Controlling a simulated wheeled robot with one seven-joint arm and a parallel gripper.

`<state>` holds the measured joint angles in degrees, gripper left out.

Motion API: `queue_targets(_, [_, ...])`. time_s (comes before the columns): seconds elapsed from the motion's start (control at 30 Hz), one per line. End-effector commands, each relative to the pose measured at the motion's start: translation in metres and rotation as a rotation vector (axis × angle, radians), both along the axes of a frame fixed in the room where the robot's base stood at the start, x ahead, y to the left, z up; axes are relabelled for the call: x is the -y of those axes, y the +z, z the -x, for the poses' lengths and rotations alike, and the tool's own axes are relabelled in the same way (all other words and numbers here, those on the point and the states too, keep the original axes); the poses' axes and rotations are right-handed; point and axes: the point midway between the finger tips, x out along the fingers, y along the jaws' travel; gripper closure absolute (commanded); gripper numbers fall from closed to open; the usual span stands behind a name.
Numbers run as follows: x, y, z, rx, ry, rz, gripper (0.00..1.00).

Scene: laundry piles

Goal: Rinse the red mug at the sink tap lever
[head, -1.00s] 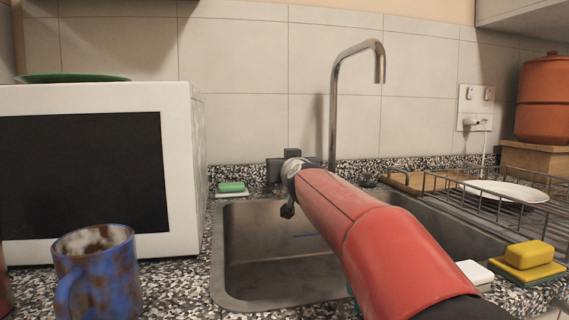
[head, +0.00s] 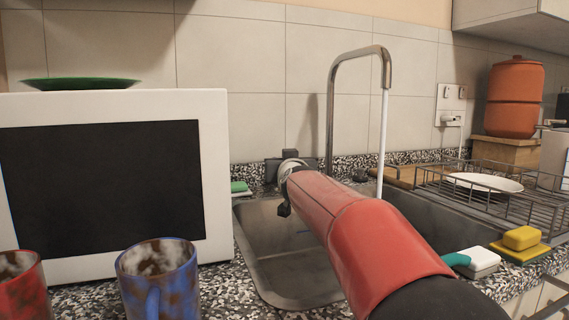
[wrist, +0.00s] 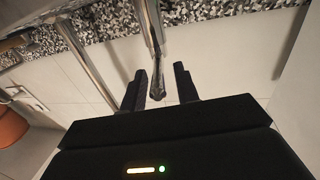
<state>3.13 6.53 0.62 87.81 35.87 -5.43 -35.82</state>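The red mug (head: 22,285), stained brown and whitish, stands on the counter at the lower left, cut off by the picture edge. The chrome tap (head: 335,110) rises behind the sink (head: 290,270), and a thin white stream of water (head: 382,140) falls from its spout. My gripper (head: 286,175) is at the tap's base, its fingers partly hidden by my red arm in the head view. In the wrist view my gripper (wrist: 162,85) has its fingers apart, with the slim metal tap lever (wrist: 156,75) between them. A gap shows beside the lever, so it is not clamped.
A stained blue mug (head: 158,285) stands right of the red mug. A white microwave (head: 215,170) carries a green plate (head: 80,83). Right of the sink are a wire dish rack (head: 510,205) with a white plate (head: 487,182), a teal-and-white brush (head: 480,262) and yellow sponges (head: 520,245).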

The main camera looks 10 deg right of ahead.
Motion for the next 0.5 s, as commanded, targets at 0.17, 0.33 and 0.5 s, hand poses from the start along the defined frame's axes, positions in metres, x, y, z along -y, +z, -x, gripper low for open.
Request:
queue_targets(0.17, [0.0,0.0,0.0,-0.001,0.0,0.0,0.65])
queue_targets(0.33, [0.0,0.0,0.003,0.0,0.0,0.0,0.65])
queue_targets(0.5, [-0.003,0.0,0.026,0.001,0.0,0.0,0.65])
